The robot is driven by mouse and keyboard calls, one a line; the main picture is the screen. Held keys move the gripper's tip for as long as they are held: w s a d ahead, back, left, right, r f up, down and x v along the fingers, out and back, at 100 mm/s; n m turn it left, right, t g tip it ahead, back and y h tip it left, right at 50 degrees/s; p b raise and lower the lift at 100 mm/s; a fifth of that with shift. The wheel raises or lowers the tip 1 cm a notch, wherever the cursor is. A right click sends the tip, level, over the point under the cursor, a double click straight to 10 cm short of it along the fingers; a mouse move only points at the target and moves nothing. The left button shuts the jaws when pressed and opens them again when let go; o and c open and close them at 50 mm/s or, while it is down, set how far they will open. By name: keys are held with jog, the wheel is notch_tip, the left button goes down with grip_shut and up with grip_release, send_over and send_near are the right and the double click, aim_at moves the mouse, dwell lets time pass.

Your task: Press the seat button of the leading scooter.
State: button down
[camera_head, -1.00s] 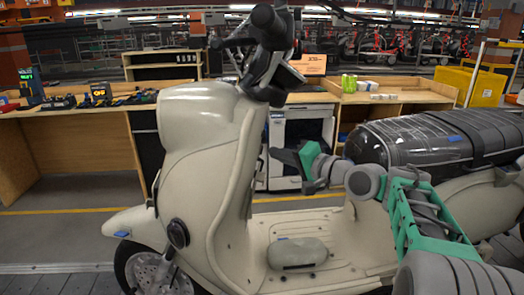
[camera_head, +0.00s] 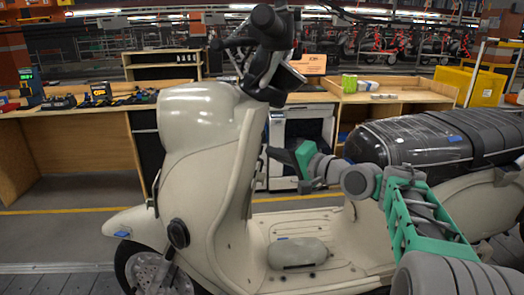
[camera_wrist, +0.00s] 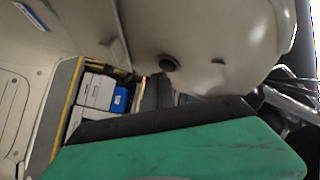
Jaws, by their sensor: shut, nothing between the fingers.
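The cream scooter (camera_head: 205,140) fills the middle of the head view, its front to the left and its black, plastic-wrapped seat (camera_head: 410,143) to the right. My gripper (camera_head: 270,151) is shut and empty, pointing left at the inner face of the front shield, above the floorboard. In the wrist view a round dark button (camera_wrist: 168,64) sits on the cream panel. The dark shut fingertips of my gripper (camera_wrist: 157,88) show just below it. I cannot tell whether they touch the panel. In the head view I cannot make out the button beside the fingertips.
The dark handlebar (camera_head: 268,50) stands above the shield. A grey rounded part (camera_head: 297,252) lies on the floorboard. A wooden workbench (camera_head: 80,150) with tools and another bench (camera_head: 390,97) stand behind. The space over the floorboard, below my gripper, is open.

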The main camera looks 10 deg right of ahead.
jog(key=shift+a+r, duration=0.15)
jog(key=shift+a, duration=0.3)
dwell(0.5)
jog(key=shift+s+d+f, duration=0.1)
jog(key=shift+d+f, duration=0.1)
jog(key=shift+d, duration=0.65)
jog(key=shift+s+d+f, duration=0.15)
jog(key=shift+d, duration=0.65)
jog(key=shift+s+d+f, duration=0.1)
jog(key=shift+d+f, duration=0.1)
jog(key=shift+d, duration=0.6)
jog(key=shift+s+d+f, duration=0.15)
jog(key=shift+d, duration=0.65)
